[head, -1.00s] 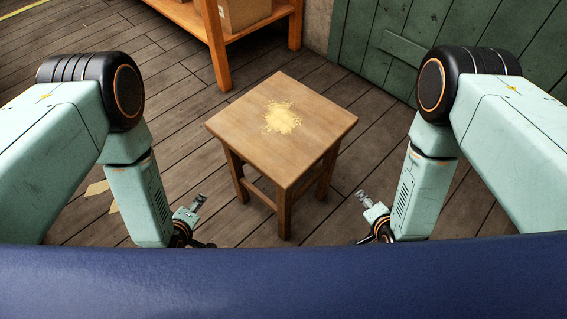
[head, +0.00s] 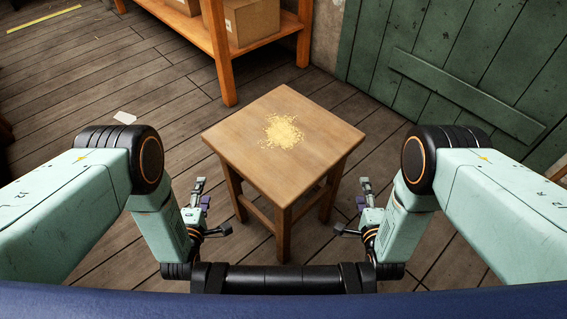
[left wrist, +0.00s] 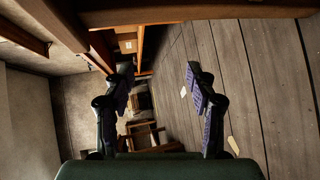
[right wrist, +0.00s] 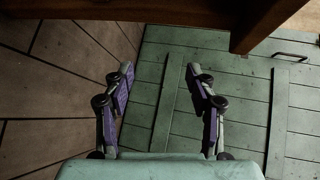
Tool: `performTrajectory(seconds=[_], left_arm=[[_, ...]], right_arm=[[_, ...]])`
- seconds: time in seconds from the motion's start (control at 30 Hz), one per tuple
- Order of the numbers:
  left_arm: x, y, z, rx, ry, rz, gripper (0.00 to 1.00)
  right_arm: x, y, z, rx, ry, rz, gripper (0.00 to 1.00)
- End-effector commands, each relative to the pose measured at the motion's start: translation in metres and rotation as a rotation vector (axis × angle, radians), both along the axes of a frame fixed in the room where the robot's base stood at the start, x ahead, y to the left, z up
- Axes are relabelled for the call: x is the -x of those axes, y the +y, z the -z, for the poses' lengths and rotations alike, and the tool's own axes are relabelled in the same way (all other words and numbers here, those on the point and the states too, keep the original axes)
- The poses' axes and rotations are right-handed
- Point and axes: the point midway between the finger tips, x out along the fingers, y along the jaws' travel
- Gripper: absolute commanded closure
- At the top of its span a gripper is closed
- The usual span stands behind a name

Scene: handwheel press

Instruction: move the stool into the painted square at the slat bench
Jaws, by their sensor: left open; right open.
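The wooden stool (head: 252,139) stands upright on the floor in the middle of the head view, with a patch of yellowish crumbs (head: 284,132) on its seat. My left gripper (head: 211,208) is open and empty, low beside the stool's left side; its spread fingers show in the left wrist view (left wrist: 157,82). My right gripper (head: 354,207) is open and empty, low beside the stool's right side, and also shows in the right wrist view (right wrist: 160,82). Wood along the top of both wrist views appears to be the stool.
An orange-brown shelf (head: 218,50) with cardboard boxes (head: 250,20) stands behind the stool. A green plank door (head: 455,65) is at the back right. A pale scrap (head: 125,118) lies on the floor at left. A yellow floor line (head: 42,19) shows far left. Floor left of the stool is open.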

Motion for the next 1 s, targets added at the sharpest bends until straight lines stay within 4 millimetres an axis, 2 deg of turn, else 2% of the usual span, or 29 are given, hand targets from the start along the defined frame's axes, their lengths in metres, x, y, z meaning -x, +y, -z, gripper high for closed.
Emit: performTrajectory(seconds=[0.1, 0.4, 0.7, 1.0], left_arm=[[-0.02, 0.0, 0.004, 0.0, -0.004, 0.0, 0.43], [-0.062, -0.002, 0.014, 0.0, -0.002, -0.001, 0.43], [-0.095, -0.002, 0.023, -0.001, -0.002, -0.001, 0.43], [-0.118, -0.002, 0.03, -0.001, 0.0, -0.001, 0.43]], right_arm=[[-0.02, -0.001, 0.004, 0.001, -0.004, 0.0, 0.43], [-0.063, -0.002, 0.015, 0.002, -0.002, 0.0, 0.43], [-0.095, -0.002, 0.023, 0.002, -0.002, 0.0, 0.43], [-0.119, -0.002, 0.03, 0.002, 0.0, 0.0, 0.43]])
